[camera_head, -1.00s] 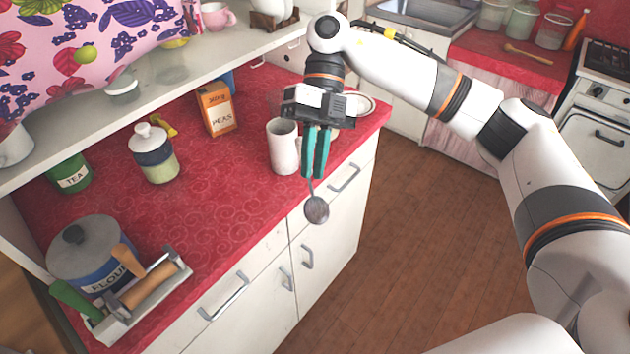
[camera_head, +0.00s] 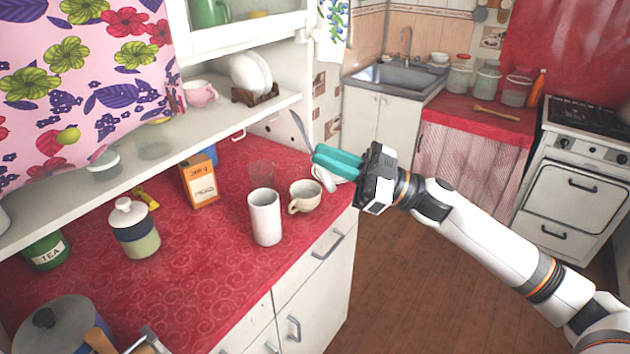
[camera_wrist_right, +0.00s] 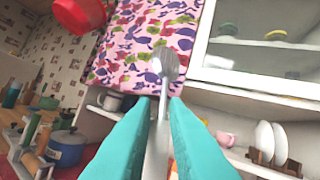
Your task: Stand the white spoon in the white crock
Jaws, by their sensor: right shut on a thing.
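My right gripper (camera_head: 319,154) is shut on a spoon (camera_head: 299,128) that looks grey-white. In the head view the spoon juts up and left from the teal fingertips, clear of the counter. In the right wrist view the spoon's bowl (camera_wrist_right: 167,64) is at the far end, beyond the fingertips (camera_wrist_right: 160,106), with the handle between the fingers. The white crock (camera_head: 265,218), a plain upright cylinder, stands on the red counter, left of and below my right gripper, apart from the spoon. My left gripper is not in view.
A cream cup (camera_head: 306,197) and a clear glass (camera_head: 261,174) stand close beside and behind the crock. An orange carton (camera_head: 200,183) and a lidded jar (camera_head: 135,230) stand to the left. A shelf (camera_head: 215,115) runs above the counter's back.

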